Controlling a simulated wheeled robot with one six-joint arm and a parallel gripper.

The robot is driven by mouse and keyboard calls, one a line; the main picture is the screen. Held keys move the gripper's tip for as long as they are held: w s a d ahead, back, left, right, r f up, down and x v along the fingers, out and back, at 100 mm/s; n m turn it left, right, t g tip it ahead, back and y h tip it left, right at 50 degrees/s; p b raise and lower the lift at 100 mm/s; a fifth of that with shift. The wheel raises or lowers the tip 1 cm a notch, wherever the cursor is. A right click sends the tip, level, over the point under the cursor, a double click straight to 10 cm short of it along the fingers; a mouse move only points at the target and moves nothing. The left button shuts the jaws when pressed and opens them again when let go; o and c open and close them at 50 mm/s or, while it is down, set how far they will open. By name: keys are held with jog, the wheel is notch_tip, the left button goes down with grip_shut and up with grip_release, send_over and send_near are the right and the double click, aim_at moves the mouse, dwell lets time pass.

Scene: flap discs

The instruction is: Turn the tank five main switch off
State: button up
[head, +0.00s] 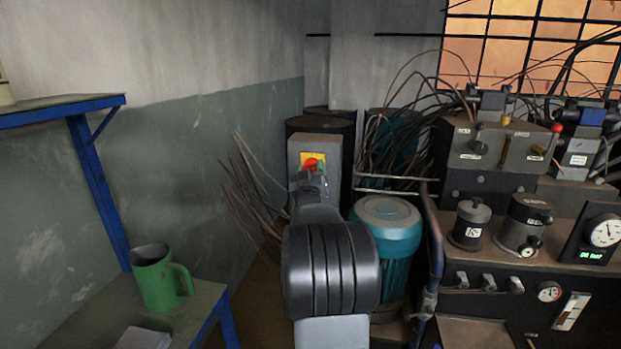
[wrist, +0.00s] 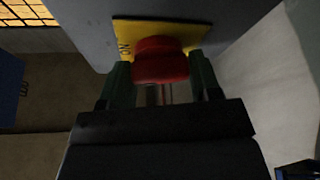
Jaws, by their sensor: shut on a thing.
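The main switch is a red knob (head: 311,163) on a yellow plate (head: 319,157), fixed to the front of a grey box (head: 328,146). In the wrist view the red knob (wrist: 160,60) sits between the two green fingers of my gripper (wrist: 162,80), which is shut on it. The yellow plate (wrist: 126,32) behind it shows the letters "ON". My gripper also shows in the head view (head: 312,172), in front of the box, with my arm hiding the lower part of the box. The knob's exact turn angle cannot be told.
A teal motor (head: 387,235) stands just right of my arm, beside a blue rail (head: 433,250). A control bench (head: 500,300) with gauges is at the right. A green mug (head: 155,278) stands on a bench at the left. Loose cables (head: 250,195) hang left of the box.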

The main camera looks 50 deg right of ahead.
jog(key=n+y+b, duration=0.1)
jog(key=n, duration=0.2)
jog(key=n+t+y+b, duration=0.1)
jog(key=n, duration=0.2)
jog(key=n+y+b, duration=0.2)
jog(key=n, duration=0.1)
jog(key=shift+s+n+t, duration=0.1)
jog(key=shift+n+t, duration=0.2)
jog(key=shift+n, duration=0.1)
jog(key=n+y, duration=0.1)
jog(key=n, duration=0.3)
jog(key=shift+r+n+y, duration=0.2)
jog(key=shift+n+y, duration=0.1)
jog(key=shift+y, duration=0.1)
jog(key=shift+n+g+y+p, duration=0.3)
jog(key=shift+n+g+p, duration=0.3)
jog(key=shift+n, duration=0.5)
jog(key=o, duration=0.9)
jog(key=p+v, duration=0.1)
jog(key=v, duration=1.2)
jog(key=shift+s+a+p, duration=0.2)
jog(key=shift+s+p, duration=0.15)
jog(key=shift+p, duration=0.05)
